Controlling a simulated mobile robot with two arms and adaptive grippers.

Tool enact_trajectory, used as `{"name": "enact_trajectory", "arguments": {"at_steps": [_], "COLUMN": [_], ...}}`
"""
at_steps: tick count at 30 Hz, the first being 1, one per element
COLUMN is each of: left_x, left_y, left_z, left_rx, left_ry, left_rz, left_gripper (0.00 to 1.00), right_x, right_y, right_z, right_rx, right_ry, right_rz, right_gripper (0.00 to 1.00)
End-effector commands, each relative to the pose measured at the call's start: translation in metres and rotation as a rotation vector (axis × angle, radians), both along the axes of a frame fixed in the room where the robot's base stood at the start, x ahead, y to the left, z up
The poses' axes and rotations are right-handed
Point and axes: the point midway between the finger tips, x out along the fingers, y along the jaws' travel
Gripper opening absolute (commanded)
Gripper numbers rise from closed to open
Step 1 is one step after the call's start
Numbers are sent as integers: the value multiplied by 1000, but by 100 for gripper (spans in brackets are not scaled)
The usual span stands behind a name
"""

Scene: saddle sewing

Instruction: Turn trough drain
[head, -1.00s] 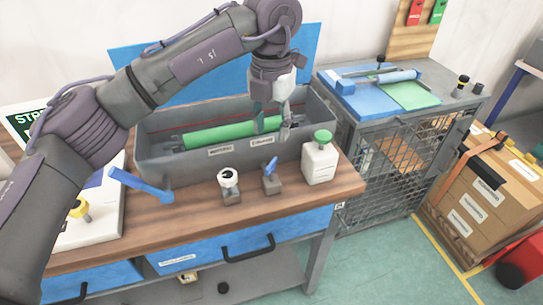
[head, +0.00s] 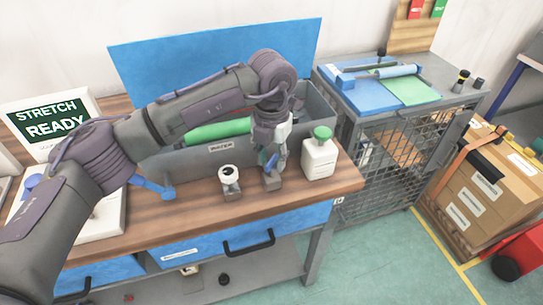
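The grey trough (head: 185,163) stands on the wooden bench with a green roll (head: 218,131) in it. My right gripper is out of view.
A white bottle with a green cap (head: 320,155) stands close to the right of the gripper. A white-and-black round fitting (head: 229,180) stands to the left. A blue crank (head: 152,186) sits at the trough's left. A screen (head: 52,122) reads "STRETCH READY".

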Motion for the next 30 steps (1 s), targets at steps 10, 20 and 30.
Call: {"name": "enact_trajectory", "arguments": {"at_steps": [10, 20, 30], "left_x": [0, 1, 1], "left_y": [0, 0, 0], "left_z": [0, -1, -3], "left_rx": [0, 0, 1], "left_ry": [0, -2, -4], "left_rz": [-1, -82, -345], "left_gripper": [0, 0, 0], "right_x": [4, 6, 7], "right_y": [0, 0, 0], "right_z": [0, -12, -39], "right_rx": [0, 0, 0], "right_ry": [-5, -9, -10], "right_rz": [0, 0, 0], "right_gripper": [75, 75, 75]}}
